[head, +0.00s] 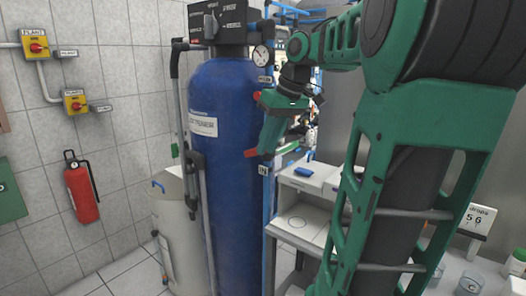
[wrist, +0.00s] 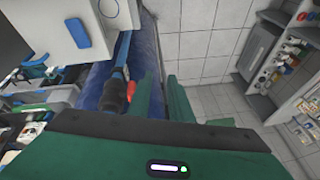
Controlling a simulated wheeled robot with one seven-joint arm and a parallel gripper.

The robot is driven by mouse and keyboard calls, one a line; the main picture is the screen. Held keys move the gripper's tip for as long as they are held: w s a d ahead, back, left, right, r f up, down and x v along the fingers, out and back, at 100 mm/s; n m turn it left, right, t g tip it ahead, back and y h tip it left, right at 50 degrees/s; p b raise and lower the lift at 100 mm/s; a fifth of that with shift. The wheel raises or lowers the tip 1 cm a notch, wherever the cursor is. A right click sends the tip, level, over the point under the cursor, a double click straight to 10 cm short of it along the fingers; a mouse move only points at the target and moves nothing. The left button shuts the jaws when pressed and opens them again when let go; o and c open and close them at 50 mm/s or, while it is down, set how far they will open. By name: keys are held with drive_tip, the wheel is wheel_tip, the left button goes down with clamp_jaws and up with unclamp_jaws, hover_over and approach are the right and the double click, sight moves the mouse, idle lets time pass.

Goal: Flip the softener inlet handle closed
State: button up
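The blue softener tank (head: 222,140) stands upright in the middle of the head view. A red handle end (head: 250,153) shows just above the IN label (head: 263,169), on the tank's right side. Another red end (head: 256,96) shows higher up, near another label. My green gripper (head: 268,148) points down in front of the pipe, its tips close to the lower red end; contact cannot be told. In the wrist view my gripper (wrist: 166,92) has two fingers apart with nothing seen between them. A red handle part (wrist: 131,91) lies left of the left finger, outside the gap. The valve body is mostly hidden.
Blue pipes (head: 267,205) run beside the tank, with a pressure gauge (head: 262,55) above. A white cabinet (head: 304,185) stands to the right. A pale container (head: 178,235) is left of the tank. A red extinguisher (head: 81,190) hangs on the tiled wall.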

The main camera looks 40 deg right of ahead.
drive_tip(key=w+d+r+n, duration=0.1)
drive_tip(key=d+r+n, duration=0.2)
drive_tip(key=d+r, duration=0.2)
drive_tip(key=shift+h, duration=0.3)
drive_tip(key=x, duration=1)
drive_tip(key=shift+w, duration=0.45)
drive_tip(key=shift+r, duration=0.1)
drive_tip(key=shift+a, duration=0.1)
clamp_jaws()
